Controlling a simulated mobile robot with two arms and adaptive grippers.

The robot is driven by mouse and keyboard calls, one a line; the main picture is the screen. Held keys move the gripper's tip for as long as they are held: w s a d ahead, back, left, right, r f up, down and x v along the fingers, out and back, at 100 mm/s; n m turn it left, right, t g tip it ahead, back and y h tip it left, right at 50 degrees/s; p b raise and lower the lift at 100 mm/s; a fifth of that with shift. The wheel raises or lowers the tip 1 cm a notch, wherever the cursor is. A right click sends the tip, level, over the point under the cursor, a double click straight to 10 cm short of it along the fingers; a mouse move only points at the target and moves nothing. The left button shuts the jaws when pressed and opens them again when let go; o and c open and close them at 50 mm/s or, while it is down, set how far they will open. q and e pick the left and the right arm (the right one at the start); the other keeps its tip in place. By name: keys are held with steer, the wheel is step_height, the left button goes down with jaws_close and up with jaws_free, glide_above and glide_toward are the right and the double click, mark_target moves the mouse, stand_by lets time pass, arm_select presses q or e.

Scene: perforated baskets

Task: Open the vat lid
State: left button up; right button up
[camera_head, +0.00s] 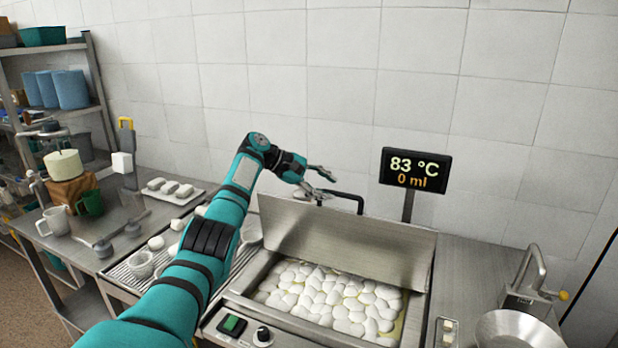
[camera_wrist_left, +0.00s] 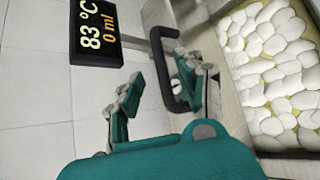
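The metal vat lid (camera_head: 350,243) stands raised and tilted up at the back of the vat (camera_head: 292,323), so the vat's inside shows. White rounded pieces (camera_head: 335,298) fill the vat. The lid's black bar handle (camera_head: 352,197) is at its upper edge; it also shows in the left wrist view (camera_wrist_left: 160,72). My left gripper (camera_head: 330,186) is at the handle's left end, with its fingers spread apart. In the left wrist view one finger of the gripper (camera_wrist_left: 157,82) is close beside the handle; contact cannot be told. My right gripper is not in view.
A display (camera_head: 415,170) reading 83 °C and 0 ml stands behind the lid. A metal bowl (camera_head: 516,330) and a tap (camera_head: 530,270) are at the right. A tray (camera_head: 172,198), mugs and a shelf are at the left. The tiled wall is close behind.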

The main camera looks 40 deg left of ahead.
arm_select(q)
steer(key=v, duration=0.6)
steer(key=shift+s+r, duration=0.15)
steer(key=shift+r, duration=0.05)
steer(key=shift+a, duration=0.1)
